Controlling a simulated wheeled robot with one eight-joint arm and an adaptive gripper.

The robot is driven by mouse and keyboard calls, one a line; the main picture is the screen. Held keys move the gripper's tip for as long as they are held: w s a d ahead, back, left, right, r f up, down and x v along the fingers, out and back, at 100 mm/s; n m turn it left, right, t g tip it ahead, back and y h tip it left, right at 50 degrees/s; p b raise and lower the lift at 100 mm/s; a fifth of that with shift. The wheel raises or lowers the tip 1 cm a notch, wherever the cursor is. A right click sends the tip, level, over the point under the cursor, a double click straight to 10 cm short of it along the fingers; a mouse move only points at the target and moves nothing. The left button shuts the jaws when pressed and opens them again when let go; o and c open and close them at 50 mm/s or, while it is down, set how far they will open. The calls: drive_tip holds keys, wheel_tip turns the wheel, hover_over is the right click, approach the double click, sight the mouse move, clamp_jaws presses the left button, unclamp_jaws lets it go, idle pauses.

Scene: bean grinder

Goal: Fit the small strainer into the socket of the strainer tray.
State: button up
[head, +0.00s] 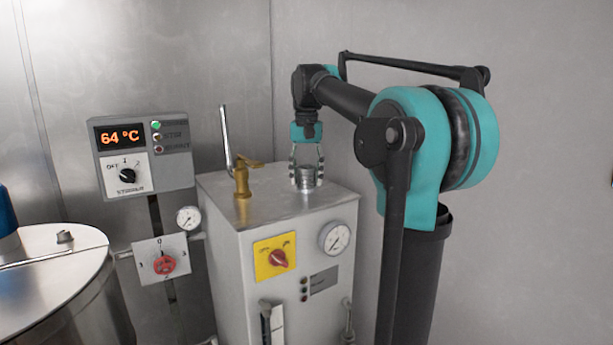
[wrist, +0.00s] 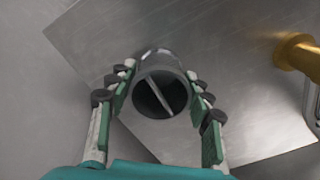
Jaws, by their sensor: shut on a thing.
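The small strainer (head: 306,178) is a short grey metal cylinder at the right part of the grey cabinet's top. In the wrist view it shows as a round open cup (wrist: 157,93) with a bar across its inside. My gripper (head: 307,172) points straight down over the cabinet top. Its jointed fingers are shut on the strainer from both sides, as the wrist view of the gripper (wrist: 160,72) also shows. The strainer's lower end is hidden, so I cannot tell whether it rests on the surface or sits in a socket. I cannot make out a separate strainer tray.
The cabinet's metal top (head: 270,203) is mostly bare. A brass fitting with a lever (head: 242,180) stands left of the strainer and also shows in the wrist view (wrist: 300,57). A control box (head: 140,155) reading 64 °C and a steel vessel (head: 60,290) are farther left.

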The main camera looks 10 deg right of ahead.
drive_tip(key=o, duration=1.2)
